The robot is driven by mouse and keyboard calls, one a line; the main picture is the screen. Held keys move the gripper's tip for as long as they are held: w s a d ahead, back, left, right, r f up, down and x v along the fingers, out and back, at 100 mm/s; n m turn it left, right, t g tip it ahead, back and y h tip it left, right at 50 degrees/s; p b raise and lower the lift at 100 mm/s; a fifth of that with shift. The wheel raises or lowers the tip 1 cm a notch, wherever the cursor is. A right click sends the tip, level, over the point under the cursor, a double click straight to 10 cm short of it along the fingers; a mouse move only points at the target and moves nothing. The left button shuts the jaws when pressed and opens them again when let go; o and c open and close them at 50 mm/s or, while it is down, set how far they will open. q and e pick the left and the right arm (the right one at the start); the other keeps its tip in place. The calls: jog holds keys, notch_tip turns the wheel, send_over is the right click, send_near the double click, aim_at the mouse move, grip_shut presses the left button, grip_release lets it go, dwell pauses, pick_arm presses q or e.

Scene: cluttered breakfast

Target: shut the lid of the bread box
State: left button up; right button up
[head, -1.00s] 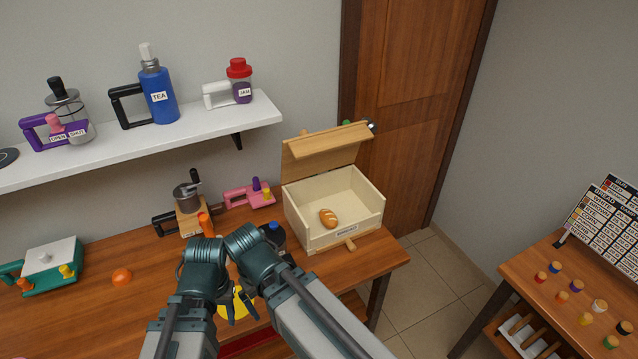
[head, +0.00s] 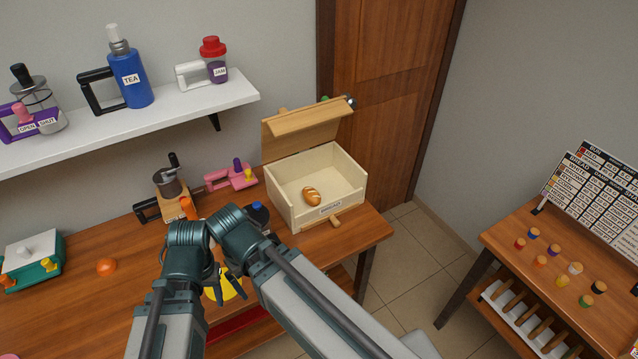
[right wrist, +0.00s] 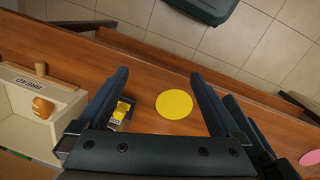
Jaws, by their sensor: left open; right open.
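The bread box (head: 343,203) is a pale wooden box at the back right of the table, with a small loaf (head: 312,196) inside. Its lid (head: 303,131) stands raised at the back, so the box is open. My left gripper (head: 222,289) is open, low over the table, to the front left of the box. My right gripper (right wrist: 158,85) is open and empty above the table beside the box; in the head view its arm largely hides it.
A yellow disc (right wrist: 174,104) lies on the table below my right gripper. A grinder (head: 172,190) and a pink-handled item (head: 231,176) stand further left. A white shelf (head: 170,119) overhangs the back.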

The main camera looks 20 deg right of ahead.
jog(key=shift+c, duration=0.3)
